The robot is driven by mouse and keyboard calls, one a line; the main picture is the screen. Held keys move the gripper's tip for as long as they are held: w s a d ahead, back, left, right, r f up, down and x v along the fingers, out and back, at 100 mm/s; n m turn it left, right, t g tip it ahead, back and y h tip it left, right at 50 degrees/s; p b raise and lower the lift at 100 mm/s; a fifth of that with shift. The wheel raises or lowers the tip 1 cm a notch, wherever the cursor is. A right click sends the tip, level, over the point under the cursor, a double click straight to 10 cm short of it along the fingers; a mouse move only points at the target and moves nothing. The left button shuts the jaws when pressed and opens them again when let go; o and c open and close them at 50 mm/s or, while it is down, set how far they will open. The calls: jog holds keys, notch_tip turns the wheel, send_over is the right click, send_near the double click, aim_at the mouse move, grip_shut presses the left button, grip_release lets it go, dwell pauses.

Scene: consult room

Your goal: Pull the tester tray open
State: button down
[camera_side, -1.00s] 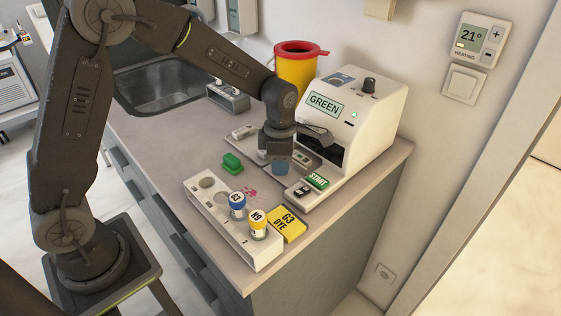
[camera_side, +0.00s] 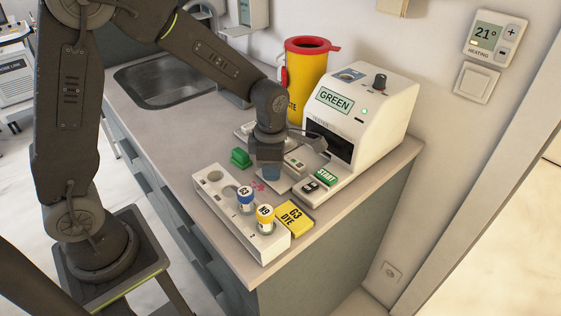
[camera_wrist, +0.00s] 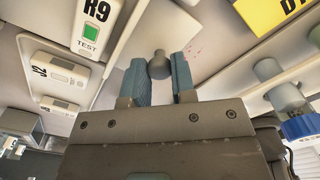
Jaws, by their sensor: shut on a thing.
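The white tester (camera_side: 365,115) stands at the back right of the counter, with GREEN on its display and a lit green lamp. My gripper (camera_side: 270,173) is at the tray's outer end, low over the counter. In the wrist view, the blue-grey fingers (camera_wrist: 160,85) are shut around a round grey knob (camera_wrist: 160,64). In the side view my gripper hides the knob.
A white rack (camera_side: 225,212) with two capped bottles, a yellow G3 DYE box (camera_side: 294,217) and a green block (camera_side: 241,158) lie near the gripper. A yellow bin (camera_side: 305,72) and sink (camera_side: 165,82) are behind.

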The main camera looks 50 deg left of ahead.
jog(key=shift+r, duration=0.1)
jog(key=c, duration=1.2)
grip_release()
notch_tip(320, 180, up, 14)
jog(key=shift+f, duration=0.1)
jog(key=s+m+t, duration=0.2)
jog(key=s+m, duration=0.3)
jog(key=m, duration=0.4)
jog(key=s+a+r+m+t, duration=0.1)
jog(key=s+m, duration=0.5)
jog(key=m, duration=0.3)
jog(key=s+r+m+t, duration=0.1)
jog(key=s+m+t, duration=0.1)
jog(key=s+m, duration=0.3)
jog(key=shift+s+a+m+t, duration=0.15)
jog(key=shift+s+a+m, duration=0.05)
jog(key=shift+m, duration=0.8)
jog(key=shift+s+a+m+t, duration=0.15)
jog(key=shift+a+m, duration=0.05)
jog(key=shift+m, duration=0.8)
